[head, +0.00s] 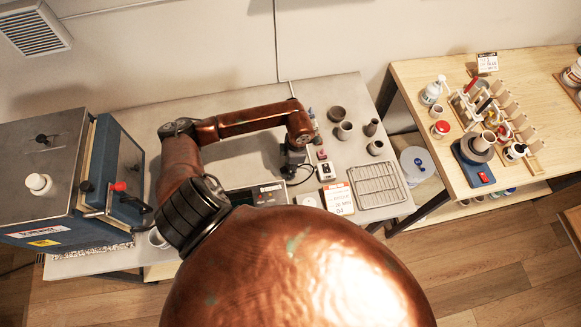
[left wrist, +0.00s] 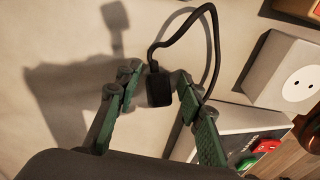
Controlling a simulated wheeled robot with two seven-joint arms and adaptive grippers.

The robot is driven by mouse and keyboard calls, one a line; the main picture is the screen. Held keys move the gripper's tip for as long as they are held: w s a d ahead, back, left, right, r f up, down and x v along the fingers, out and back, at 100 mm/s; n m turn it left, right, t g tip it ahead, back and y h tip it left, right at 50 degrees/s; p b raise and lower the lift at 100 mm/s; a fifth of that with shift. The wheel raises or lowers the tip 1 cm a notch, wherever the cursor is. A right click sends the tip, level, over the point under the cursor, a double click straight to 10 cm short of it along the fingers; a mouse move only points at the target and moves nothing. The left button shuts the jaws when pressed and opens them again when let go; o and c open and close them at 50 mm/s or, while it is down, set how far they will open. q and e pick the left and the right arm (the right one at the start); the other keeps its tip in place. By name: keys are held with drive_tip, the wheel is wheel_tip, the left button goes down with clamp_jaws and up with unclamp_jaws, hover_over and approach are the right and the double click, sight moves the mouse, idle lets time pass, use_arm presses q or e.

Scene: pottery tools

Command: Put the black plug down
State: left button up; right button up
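The black plug (left wrist: 159,88) is between the two green fingers of my left gripper (left wrist: 158,84) in the left wrist view. The plug is largely hidden there. Its exact height above the table is hard to tell. My right gripper is not in view.
Several dark cups (head: 345,130) stand behind and right of the gripper. A blue kiln-like box (head: 112,165) stands at left.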

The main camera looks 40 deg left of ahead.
use_arm(q)
drive_tip(key=shift+r, duration=0.15)
drive_tip(key=shift+r+p, duration=0.6)
drive_tip(key=shift+p, duration=0.05)
wheel_tip(320, 180, up, 12)
drive_tip(key=w+d+b, duration=0.1)
drive_tip(key=b, duration=0.1)
drive_tip(key=shift+f, duration=0.1)
